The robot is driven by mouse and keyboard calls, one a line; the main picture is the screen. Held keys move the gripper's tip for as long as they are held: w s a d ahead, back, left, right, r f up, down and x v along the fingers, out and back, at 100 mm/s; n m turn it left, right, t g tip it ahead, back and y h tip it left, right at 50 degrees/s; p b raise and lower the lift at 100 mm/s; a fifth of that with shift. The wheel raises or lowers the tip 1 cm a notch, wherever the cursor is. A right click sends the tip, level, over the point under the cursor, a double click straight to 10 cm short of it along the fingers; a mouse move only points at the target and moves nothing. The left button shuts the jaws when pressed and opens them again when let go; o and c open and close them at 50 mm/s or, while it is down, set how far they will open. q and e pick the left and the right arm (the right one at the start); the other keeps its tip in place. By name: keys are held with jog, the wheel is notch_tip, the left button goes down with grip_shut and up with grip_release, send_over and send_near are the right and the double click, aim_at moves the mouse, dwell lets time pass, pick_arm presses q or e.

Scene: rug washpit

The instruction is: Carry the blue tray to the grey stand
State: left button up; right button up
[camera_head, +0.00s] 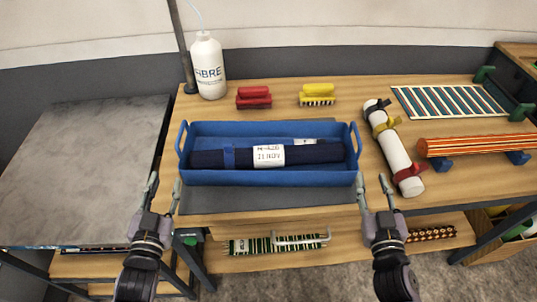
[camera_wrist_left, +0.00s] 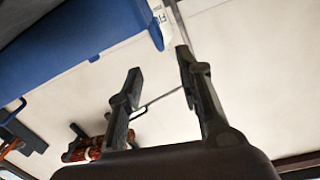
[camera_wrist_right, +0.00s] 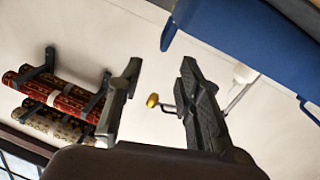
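The blue tray (camera_head: 270,178) stands on a dark grey mat on the wooden bench, with a loop handle at each end. A dark navy roll with a white label (camera_head: 269,155) lies in it. My left gripper (camera_head: 166,192) is open and empty, in front of the tray's left end. My right gripper (camera_head: 374,188) is open and empty, in front of the tray's right end. Neither appears to touch the tray. The tray's underside also shows in the left wrist view (camera_wrist_left: 60,45) and the right wrist view (camera_wrist_right: 260,35). The grey stand (camera_head: 85,165) is left of the bench, its top bare.
A white bottle (camera_head: 208,68), a red brush (camera_head: 253,97) and a yellow brush (camera_head: 318,94) stand behind the tray. A white roll with straps (camera_head: 393,145) lies close to its right. An orange striped roll (camera_head: 475,145) and a striped rack (camera_head: 448,101) are farther right.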

aim_at(184, 124)
pick_arm(q)
jog(key=shift+d+r, duration=0.1)
jog(key=shift+r, duration=0.15)
pick_arm(e)
jog(key=shift+a+r+y, duration=0.15)
jog(key=shift+a+y, duration=0.15)
